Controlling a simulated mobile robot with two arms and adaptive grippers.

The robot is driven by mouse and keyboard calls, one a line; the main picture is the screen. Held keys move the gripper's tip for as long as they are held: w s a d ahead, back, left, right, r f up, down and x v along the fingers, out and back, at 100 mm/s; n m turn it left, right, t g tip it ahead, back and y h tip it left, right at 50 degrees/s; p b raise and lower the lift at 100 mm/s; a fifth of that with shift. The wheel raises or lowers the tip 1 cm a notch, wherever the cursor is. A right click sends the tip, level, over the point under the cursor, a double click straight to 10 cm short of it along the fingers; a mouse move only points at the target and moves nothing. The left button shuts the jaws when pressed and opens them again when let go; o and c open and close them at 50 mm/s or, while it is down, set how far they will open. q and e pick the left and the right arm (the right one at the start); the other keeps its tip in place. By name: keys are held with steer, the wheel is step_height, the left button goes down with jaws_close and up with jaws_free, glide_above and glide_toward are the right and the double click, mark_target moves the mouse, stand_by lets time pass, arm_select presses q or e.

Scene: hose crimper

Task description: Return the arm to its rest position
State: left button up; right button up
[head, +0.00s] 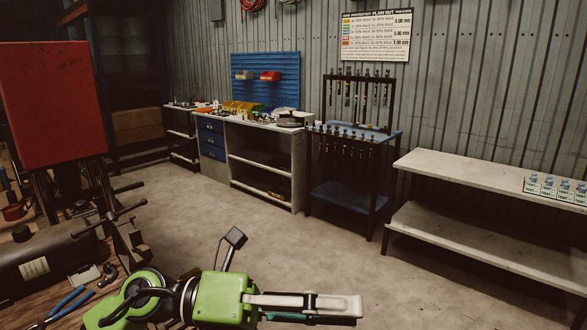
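My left arm comes in along the bottom edge, with green and black links. My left gripper (335,307) points to the right above the concrete floor, with a long pale grey finger on top and a dark teal part below it. The fingers are seen nearly side-on, so I cannot tell whether they are open or shut. I see no object held in them. My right gripper is not in view.
A wooden bench (66,317) with a dark cylinder, pliers and a red box (52,104) stands at the left. A white workbench (262,140), tool rack (348,190) and pale shelf table (470,172) line the back wall. The floor (240,218) between is clear.

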arm_select(q)
steer(key=w+a+r+n+t+h, duration=0.1)
steer(key=w+r+n+t+h, duration=0.3)
steer(key=r+n+t, duration=0.25)
steer(key=w+a+f+n+t+y, duration=0.2)
steer(key=w+a+n+t+y, duration=0.3)
steer(key=n+t, duration=0.7)
steer(key=w+a+f+n+t+y, duration=0.3)
steer(key=w+a+f+n+y, duration=0.2)
steer(key=a+f+n+y, duration=0.55)
steer(key=s+a+f+n+g+y, duration=0.2)
steer(key=a+f+n+y, duration=0.15)
steer(key=f, duration=0.35)
steer(key=s+a+f+n+g+y, duration=0.1)
steer(key=a+f+n+g+y, duration=0.15)
steer(key=f+n, duration=0.4)
steer(key=s+a+f+n+g, duration=0.25)
steer(key=s+f+g, duration=0.95)
steer(key=s+f, duration=1.05)
steer(key=s+a+f+g, duration=0.1)
steer(key=s+f, duration=0.2)
steer(key=f, duration=1)
steer(key=s+f, duration=0.2)
steer(key=f, duration=1.2)
steer(key=s+a+f+g, duration=0.1)
steer(key=s+a+f, duration=0.2)
steer(key=s+f, duration=1)
steer(key=s, duration=0.3)
steer(key=shift+f+y, duration=0.35)
